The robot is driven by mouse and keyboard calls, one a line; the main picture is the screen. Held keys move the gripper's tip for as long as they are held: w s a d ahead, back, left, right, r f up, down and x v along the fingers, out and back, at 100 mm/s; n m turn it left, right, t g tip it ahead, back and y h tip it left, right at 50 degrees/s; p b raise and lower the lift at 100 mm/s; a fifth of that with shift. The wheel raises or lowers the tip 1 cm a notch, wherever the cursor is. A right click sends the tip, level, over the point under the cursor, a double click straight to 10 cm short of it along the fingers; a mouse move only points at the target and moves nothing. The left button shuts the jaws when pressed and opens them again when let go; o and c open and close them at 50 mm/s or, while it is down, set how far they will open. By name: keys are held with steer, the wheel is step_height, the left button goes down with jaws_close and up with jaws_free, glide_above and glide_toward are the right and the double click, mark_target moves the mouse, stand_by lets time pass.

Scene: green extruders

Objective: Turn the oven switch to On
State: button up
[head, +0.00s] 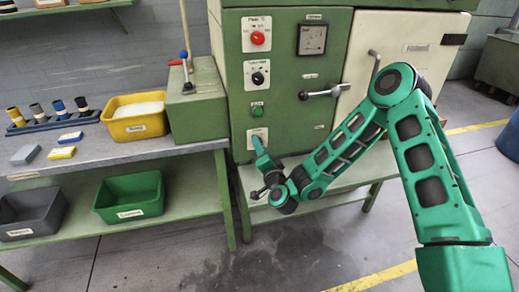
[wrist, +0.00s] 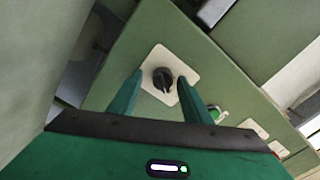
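The green oven cabinet (head: 295,105) has a column of controls on its front. On the lowest white plate (head: 257,132) a black rotary switch (wrist: 163,79) shows in the wrist view; in the head view my gripper hides it. Its label is too small to read. My gripper (head: 257,144) is in front of this plate. In the wrist view my gripper (wrist: 162,84) is open, with one finger on each side of the switch and a gap to it on both sides. I cannot tell how far the fingertips are from the plate.
Above the switch are a green button (head: 257,110), a black knob (head: 258,78) and a red knob (head: 258,38). A door handle (head: 325,92) sticks out to the right. A bench with a yellow bin (head: 135,128) stands at left.

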steer(key=shift+s+a+r, duration=0.1)
steer(key=shift+s, duration=0.05)
steer(key=v, duration=1)
steer(key=shift+s, duration=0.25)
steer(key=shift+w, duration=0.1)
